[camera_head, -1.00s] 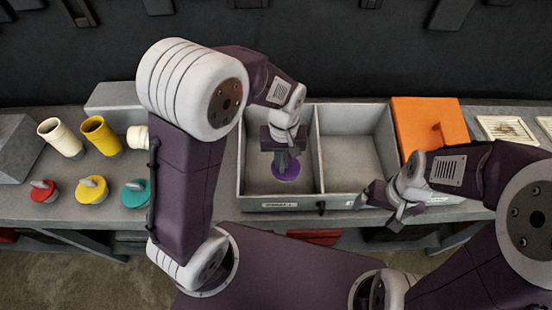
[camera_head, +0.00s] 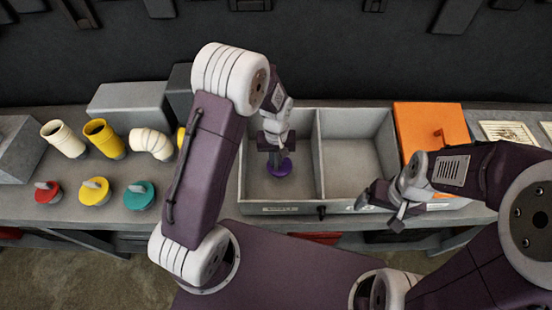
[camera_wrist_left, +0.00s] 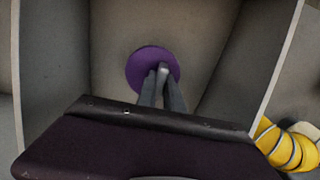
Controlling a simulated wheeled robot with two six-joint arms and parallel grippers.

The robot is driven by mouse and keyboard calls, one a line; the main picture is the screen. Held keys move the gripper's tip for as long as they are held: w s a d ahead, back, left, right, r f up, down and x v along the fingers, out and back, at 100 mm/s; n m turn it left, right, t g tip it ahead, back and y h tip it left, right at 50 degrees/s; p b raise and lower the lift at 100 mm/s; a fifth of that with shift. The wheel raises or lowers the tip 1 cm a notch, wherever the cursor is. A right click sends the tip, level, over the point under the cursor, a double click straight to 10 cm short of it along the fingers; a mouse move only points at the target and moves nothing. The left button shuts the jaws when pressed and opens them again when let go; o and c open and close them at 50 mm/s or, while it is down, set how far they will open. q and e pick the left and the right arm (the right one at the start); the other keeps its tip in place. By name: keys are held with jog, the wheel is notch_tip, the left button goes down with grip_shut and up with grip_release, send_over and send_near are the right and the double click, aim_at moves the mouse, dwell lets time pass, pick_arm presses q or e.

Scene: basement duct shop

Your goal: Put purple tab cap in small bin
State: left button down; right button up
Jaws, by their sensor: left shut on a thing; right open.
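The purple tab cap (camera_head: 279,168) is a round purple disc inside the left compartment of the grey two-part bin (camera_head: 250,177). My left gripper (camera_head: 275,160) reaches down into that compartment and is shut on the cap's tab. The cap also shows in the left wrist view (camera_wrist_left: 140,62), with the fingers (camera_wrist_left: 163,80) closed on its pale tab. I cannot tell whether the cap touches the bin floor. My right gripper (camera_head: 381,203) is open and empty, near the front right of the bin.
Red (camera_head: 47,192), yellow (camera_head: 94,190) and teal (camera_head: 139,195) tab caps stand on the bench at left, in front of cream and yellow pipe pieces (camera_head: 103,137). An orange box (camera_head: 428,128) stands right of the bin. The right compartment (camera_head: 352,165) is empty.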

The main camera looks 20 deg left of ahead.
pick_arm(q)
jog(key=shift+s+f, duration=0.1)
jog(key=shift+f, duration=0.05)
jog(key=c, duration=1.5)
grip_release()
jog(key=shift+r, duration=0.35)
notch_tip(320, 180, up, 12)
jog(key=s+a+f+m, duration=0.1)
jog(key=s, duration=0.3)
jog(key=s+a+f+m, duration=0.1)
jog(key=s+a, duration=0.1)
jog(key=s, duration=0.2)
jog(key=s+a+f+m+t, duration=0.1)
jog(key=s, duration=0.3)
jog(key=shift+s+a+f, duration=0.3)
jog(key=shift+s+f, duration=0.1)
